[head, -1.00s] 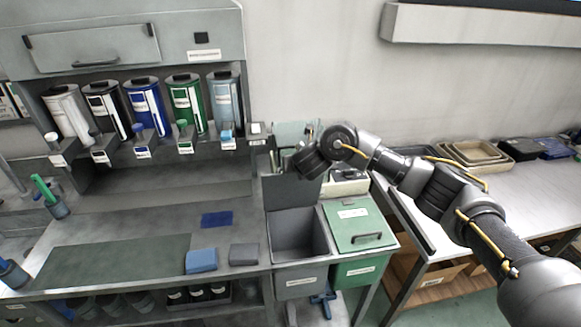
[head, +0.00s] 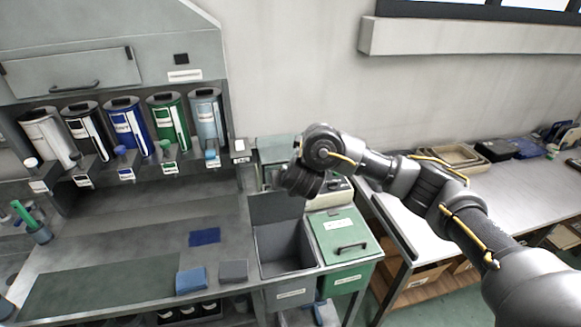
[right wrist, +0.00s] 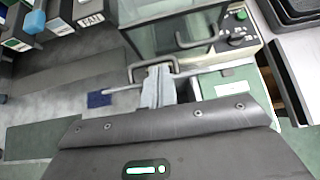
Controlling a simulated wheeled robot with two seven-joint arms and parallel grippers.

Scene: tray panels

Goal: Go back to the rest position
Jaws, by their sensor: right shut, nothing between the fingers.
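My right arm comes in from the right in the head view and reaches over the bins. Its wrist end (head: 300,180) hangs above the open grey bin, and its fingers are hard to make out there. In the right wrist view my right gripper (right wrist: 157,85) is shut and empty, its fingers together. It points over the bench, with a glass-sided box with a handle (right wrist: 165,40) ahead of it. My left gripper is in neither view.
The open grey bin (head: 283,250) and the green lidded bin (head: 345,240) stand below the wrist. A bench (head: 130,230) with blue and grey cloths lies to the left, under several dispensers (head: 130,125). Another table (head: 500,185) with trays is at right.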

